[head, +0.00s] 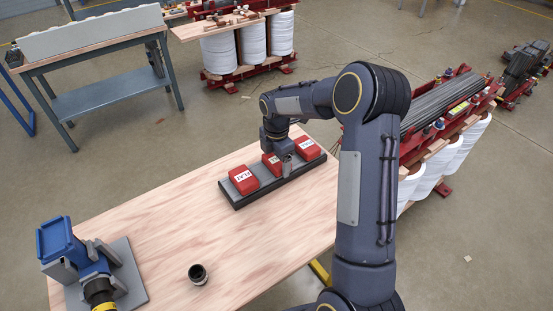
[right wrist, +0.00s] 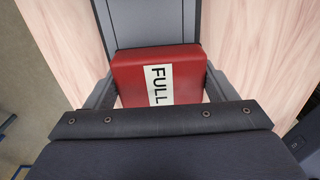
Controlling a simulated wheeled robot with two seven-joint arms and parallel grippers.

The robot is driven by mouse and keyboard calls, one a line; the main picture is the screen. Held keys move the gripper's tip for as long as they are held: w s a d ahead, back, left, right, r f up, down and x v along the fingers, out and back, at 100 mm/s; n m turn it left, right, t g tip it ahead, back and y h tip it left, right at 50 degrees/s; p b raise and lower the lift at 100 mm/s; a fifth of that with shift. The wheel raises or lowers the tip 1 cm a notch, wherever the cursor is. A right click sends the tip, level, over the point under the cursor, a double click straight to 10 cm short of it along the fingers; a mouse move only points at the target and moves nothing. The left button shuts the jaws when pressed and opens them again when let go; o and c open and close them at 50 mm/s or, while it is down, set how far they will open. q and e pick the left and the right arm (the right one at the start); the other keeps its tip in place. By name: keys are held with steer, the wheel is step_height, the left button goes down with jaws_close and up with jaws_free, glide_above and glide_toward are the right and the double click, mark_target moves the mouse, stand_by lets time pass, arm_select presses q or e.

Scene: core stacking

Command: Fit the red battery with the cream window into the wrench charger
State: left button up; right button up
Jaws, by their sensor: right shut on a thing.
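My right gripper (head: 279,152) reaches down onto the middle red battery (head: 268,160) on the dark charging tray (head: 240,200). In the right wrist view, my right gripper (right wrist: 160,88) is shut on this red battery (right wrist: 190,70), with one finger on each side. A white label reading FULL lies between the fingers. I cannot tell whether the battery is raised off the tray. Another red battery (head: 242,178) sits left of it, and one more (head: 308,147) sits right, both with pale labels. No cream window can be made out. My left gripper is out of view.
A blue tool (head: 58,240) with a yellow-and-black end rests on a grey stand (head: 130,270) at the table's left. A small dark cup (head: 198,274) stands near the front edge. The wooden table (head: 170,225) is clear between them and the tray.

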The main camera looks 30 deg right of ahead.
mark_target(277, 159)
steer(key=o, duration=1.2)
step_height(277, 159, up, 8)
steer(key=shift+f, duration=0.2)
steer(key=shift+r, duration=0.15)
